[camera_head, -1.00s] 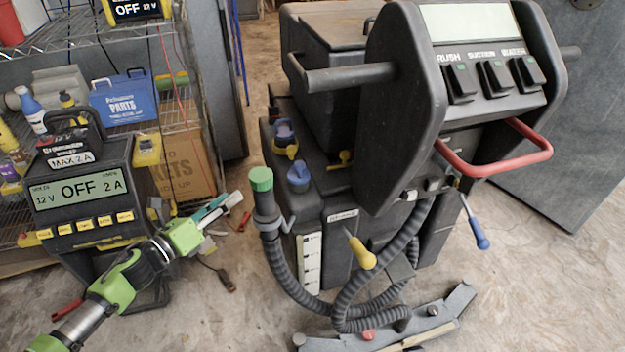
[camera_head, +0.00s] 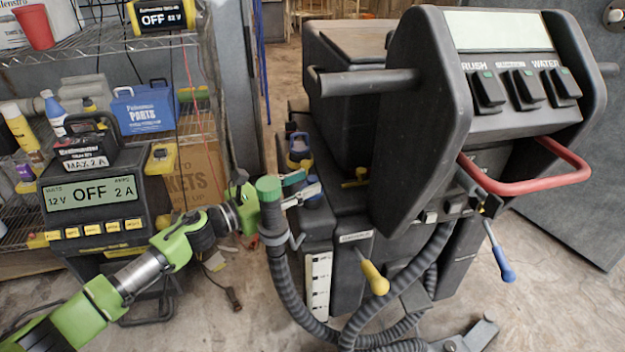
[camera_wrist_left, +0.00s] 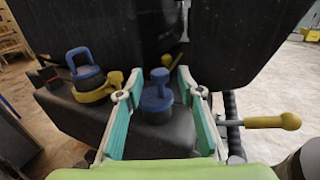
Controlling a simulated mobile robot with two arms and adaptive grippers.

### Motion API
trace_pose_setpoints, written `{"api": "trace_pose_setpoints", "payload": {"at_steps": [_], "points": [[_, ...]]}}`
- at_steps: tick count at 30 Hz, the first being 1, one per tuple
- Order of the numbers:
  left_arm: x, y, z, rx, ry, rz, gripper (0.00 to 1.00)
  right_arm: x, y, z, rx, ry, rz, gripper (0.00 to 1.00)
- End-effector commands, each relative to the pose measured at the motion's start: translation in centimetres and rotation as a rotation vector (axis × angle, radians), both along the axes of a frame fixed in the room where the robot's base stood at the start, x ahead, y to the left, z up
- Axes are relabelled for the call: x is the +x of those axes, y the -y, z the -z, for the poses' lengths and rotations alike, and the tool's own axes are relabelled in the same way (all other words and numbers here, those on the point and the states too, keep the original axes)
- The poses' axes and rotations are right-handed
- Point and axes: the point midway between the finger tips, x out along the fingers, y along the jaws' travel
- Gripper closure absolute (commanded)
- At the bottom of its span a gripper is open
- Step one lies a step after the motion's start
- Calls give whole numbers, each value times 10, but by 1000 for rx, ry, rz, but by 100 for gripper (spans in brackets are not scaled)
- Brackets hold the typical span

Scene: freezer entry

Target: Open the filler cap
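Two blue caps sit on top of the dark floor machine (camera_head: 345,245). The nearer blue cap (camera_wrist_left: 157,97) has an upright grip and is between the spread fingers of my left gripper (camera_wrist_left: 160,115) in the left wrist view, with gaps at both sides. The farther blue cap (camera_head: 300,148), with a yellow lever, also shows in the left wrist view (camera_wrist_left: 85,68). I cannot tell which cap is the filler cap. My right gripper is not in view.
A yellow-handled lever (camera_head: 374,278) and the machine's red handle (camera_head: 540,170) are to the right. A power supply (camera_head: 92,195) and a wire shelf (camera_head: 95,42) are at left.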

Motion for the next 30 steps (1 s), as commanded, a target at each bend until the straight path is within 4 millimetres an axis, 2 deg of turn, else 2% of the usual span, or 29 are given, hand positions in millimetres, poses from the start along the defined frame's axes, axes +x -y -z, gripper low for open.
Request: {"api": "trace_pose_setpoints", "payload": {"at_steps": [6, 17, 21, 30], "points": [[17, 19, 0, -1, 0, -1, 66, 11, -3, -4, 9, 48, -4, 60], [20, 23, 0, -1, -1, -1, 66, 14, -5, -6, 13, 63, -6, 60], [20, 23, 0, -1, -1, -1, 99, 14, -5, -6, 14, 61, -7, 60], [20, 23, -1, -2, -5, -1, 100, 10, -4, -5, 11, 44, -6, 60]]}}
